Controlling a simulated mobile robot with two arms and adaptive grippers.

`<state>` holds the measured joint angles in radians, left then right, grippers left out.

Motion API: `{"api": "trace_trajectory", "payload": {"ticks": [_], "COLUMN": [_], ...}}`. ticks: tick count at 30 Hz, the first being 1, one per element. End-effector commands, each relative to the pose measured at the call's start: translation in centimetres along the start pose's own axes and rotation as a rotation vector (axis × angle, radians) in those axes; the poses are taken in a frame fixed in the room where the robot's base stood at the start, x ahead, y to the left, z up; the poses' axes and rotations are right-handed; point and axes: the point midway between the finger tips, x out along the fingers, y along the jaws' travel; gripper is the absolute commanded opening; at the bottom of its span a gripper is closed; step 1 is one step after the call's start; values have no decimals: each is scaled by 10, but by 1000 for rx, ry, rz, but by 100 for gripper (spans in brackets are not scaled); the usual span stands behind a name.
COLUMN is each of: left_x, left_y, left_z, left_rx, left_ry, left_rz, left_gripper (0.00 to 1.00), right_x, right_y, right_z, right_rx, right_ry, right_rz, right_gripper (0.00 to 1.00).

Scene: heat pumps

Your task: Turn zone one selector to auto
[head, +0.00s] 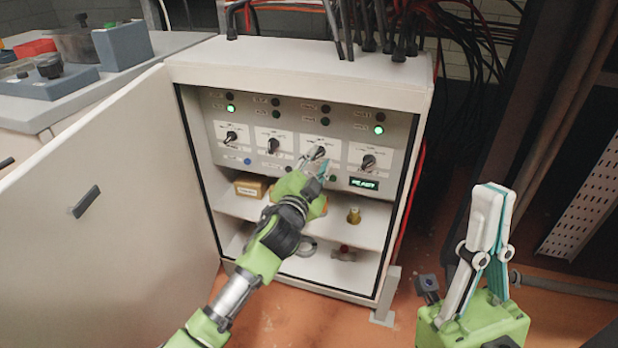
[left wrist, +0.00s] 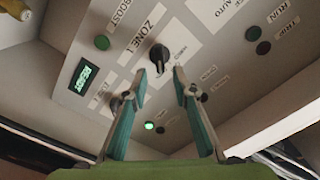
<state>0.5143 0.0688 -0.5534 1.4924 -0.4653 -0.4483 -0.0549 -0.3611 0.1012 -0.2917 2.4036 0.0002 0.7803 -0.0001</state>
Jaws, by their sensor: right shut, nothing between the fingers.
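The zone one selector (head: 318,153) is a black knob on a white label plate, third from the left on the panel. In the left wrist view, the knob (left wrist: 158,54) is beside the "ZONE 1" lettering, its narrow grip pointing toward the bottom of the picture. My left gripper (head: 318,168) is at this knob in the head view. In the left wrist view, its fingers (left wrist: 160,80) are open, one on each side just short of the knob; contact cannot be told. My right gripper (head: 495,190) is shut and empty, upright at the right, away from the cabinet.
Other selectors (head: 231,137) (head: 369,161) flank this one. A lit display (head: 364,184) reads "READY". The open cabinet door (head: 90,200) stands at the left. Shelves below hold a yellow box (head: 250,187) and a brass fitting (head: 354,215). Cables (head: 390,30) rise from the cabinet top.

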Motion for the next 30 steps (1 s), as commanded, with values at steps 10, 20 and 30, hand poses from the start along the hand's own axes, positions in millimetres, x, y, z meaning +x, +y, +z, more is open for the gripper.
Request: {"api": "trace_trajectory", "payload": {"ticks": [10, 20, 30], "left_x": [-67, -92, -92], "left_y": [1, 1, 1], "left_z": [1, 1, 1], "left_rx": [0, 1, 1], "left_ry": [-1, -2, -1], "left_rz": [2, 2, 1], "left_gripper": [26, 26, 26], "right_x": [0, 0, 0], "right_y": [0, 0, 0], "right_z": [0, 0, 0], "right_rx": [0, -1, -1], "right_ry": [0, 0, 0], "right_rz": [0, 0, 0], "right_gripper": [0, 0, 0]}}
